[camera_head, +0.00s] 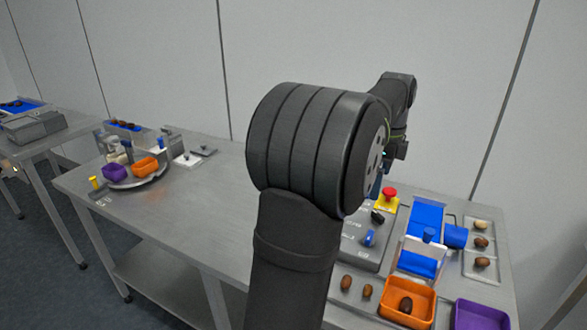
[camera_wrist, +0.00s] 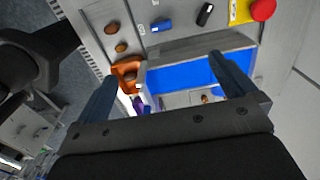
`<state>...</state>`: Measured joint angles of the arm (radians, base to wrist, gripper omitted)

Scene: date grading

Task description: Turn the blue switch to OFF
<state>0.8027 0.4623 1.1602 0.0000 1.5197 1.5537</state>
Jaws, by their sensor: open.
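The blue switch (camera_head: 369,238) sits on the grey control panel (camera_head: 356,254), below a black switch (camera_head: 377,217) and a red button on a yellow base (camera_head: 389,196). In the wrist view the blue switch (camera_wrist: 161,26) lies beyond the fingertips, near the top, left of the black switch (camera_wrist: 205,14). My gripper (camera_wrist: 163,68) is open and empty, its fingers spread over the blue belt (camera_wrist: 187,75), apart from the switch. In the head view my arm hides most of the gripper. The switch's lettering is too small to read.
An orange tray (camera_head: 427,321) with a date and a purple tray (camera_head: 481,306) stand at the front right. Loose dates lie left of the orange tray. A blue roller (camera_head: 456,236) and a sample rack are at right. The table's middle left is clear.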

